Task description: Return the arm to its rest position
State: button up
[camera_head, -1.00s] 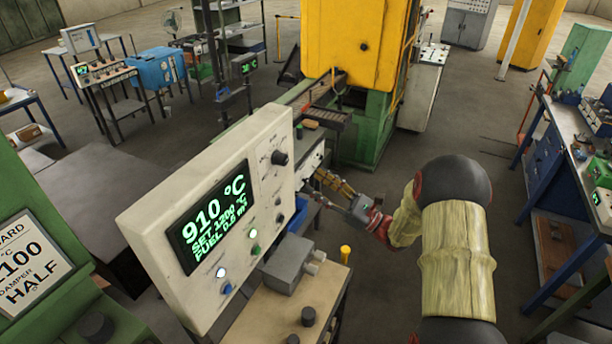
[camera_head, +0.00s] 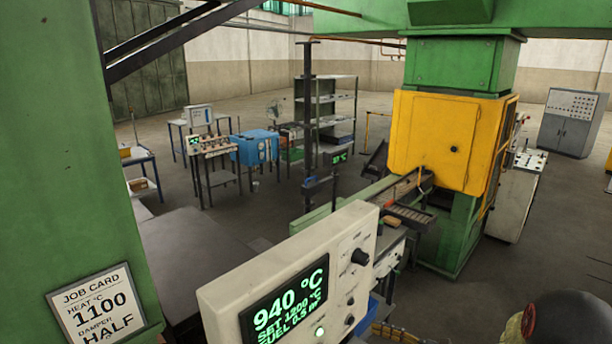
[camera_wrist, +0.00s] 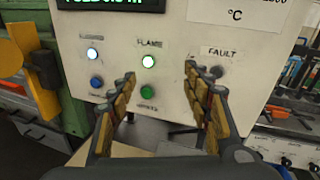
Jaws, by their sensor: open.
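My gripper (camera_wrist: 158,95) is open and empty in the wrist view. Its padded fingers stand apart in front of the white control panel (camera_wrist: 178,60).
A job card (camera_head: 97,305) on the green post reads heat 1100, damper half. A blue box (camera_head: 254,148) and shelving (camera_head: 330,110) are further back.

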jog(key=s+a+f+n+g+h+b, duration=0.2)
jog(key=s+f+n+g+h+b, duration=0.25)
jog(key=s, duration=0.45)
jog(key=s+a+f+n+g+h+b, duration=0.1)
jog(key=s+f+n+g+h, duration=0.15)
jog(key=s+n+g, duration=0.45)
jog(key=s+d+n+t+h+b, duration=0.4)
jog(key=s+d+n+h+b, duration=0.1)
jog(key=s+n+h+b, duration=0.35)
jog(key=s+a+r+n+t+b, duration=0.1)
jog(key=t+b, duration=0.1)
jog(key=b, duration=0.1)
jog(key=s+a+r+n+t+b, duration=0.1)
jog(key=s+a+t+b, duration=0.1)
jog(key=b, duration=0.1)
jog(key=shift+r+n, duration=0.35)
jog(key=shift+n, duration=0.05)
jog(key=shift+c, duration=0.7)
